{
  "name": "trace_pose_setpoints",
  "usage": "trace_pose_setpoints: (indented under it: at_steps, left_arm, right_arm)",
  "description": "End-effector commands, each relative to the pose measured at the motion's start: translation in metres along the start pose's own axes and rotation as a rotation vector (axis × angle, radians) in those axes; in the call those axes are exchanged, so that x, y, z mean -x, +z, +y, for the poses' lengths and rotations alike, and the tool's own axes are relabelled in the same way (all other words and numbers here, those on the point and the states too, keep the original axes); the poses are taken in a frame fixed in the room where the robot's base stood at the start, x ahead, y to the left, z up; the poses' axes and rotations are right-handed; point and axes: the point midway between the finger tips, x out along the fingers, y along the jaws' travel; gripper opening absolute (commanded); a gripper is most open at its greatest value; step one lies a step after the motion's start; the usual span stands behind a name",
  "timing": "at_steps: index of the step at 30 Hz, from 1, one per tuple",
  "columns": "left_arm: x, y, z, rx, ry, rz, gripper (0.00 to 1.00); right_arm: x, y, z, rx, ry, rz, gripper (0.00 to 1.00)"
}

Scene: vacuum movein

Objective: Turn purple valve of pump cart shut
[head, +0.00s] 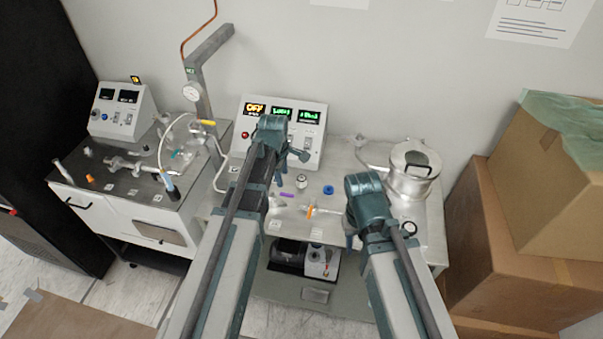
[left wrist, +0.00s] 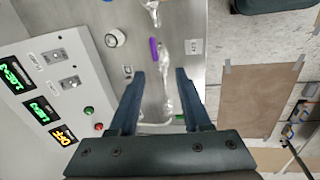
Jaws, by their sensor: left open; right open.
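The purple valve (head: 287,195) is a small purple handle on the glass line on top of the pump cart (head: 348,157). In the left wrist view the purple valve (left wrist: 154,49) lies beside the clear glass tube (left wrist: 165,85), roughly parallel to it. My left gripper (left wrist: 160,74) is open and empty, with the valve beyond its fingertips and apart from them. In the head view my left gripper (head: 284,158) is above the cart, behind the valve. My right gripper (head: 351,236) is over the cart's front right part; its fingers are mostly hidden by its wrist.
An orange handle (head: 310,212), a blue knob (head: 328,190) and a round gauge (head: 301,181) are near the purple valve. A control box (head: 310,117) stands behind, and a lidded metal pot (head: 409,182) at right. Another cart (head: 120,215) is left; cardboard boxes (head: 490,240) are right.

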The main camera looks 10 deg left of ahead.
Motion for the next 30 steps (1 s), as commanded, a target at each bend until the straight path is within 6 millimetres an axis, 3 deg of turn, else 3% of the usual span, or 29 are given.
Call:
trace_pose_setpoints:
  at_steps: [3, 14, 20, 30]
  left_arm:
    - [0.008, -0.008, 0.007, 0.06, 0.009, 0.0, 0.48]
    - [0.0, -0.008, 0.007, 0.071, 0.01, 0.0, 0.48]
    - [-0.018, -0.008, 0.007, 0.07, 0.01, 0.0, 0.48]
    - [-0.066, -0.008, 0.007, 0.07, 0.009, 0.0, 0.48]
  right_arm:
    - [0.009, 0.001, 0.001, 0.0, 0.0, 0.0, 0.43]
    - [0.001, 0.0, 0.0, 0.0, 0.0, 0.0, 0.43]
    - [-0.017, -0.001, -0.002, -0.001, 0.0, 0.001, 0.43]
    - [-0.063, -0.004, -0.006, 0.007, 0.002, 0.001, 0.43]
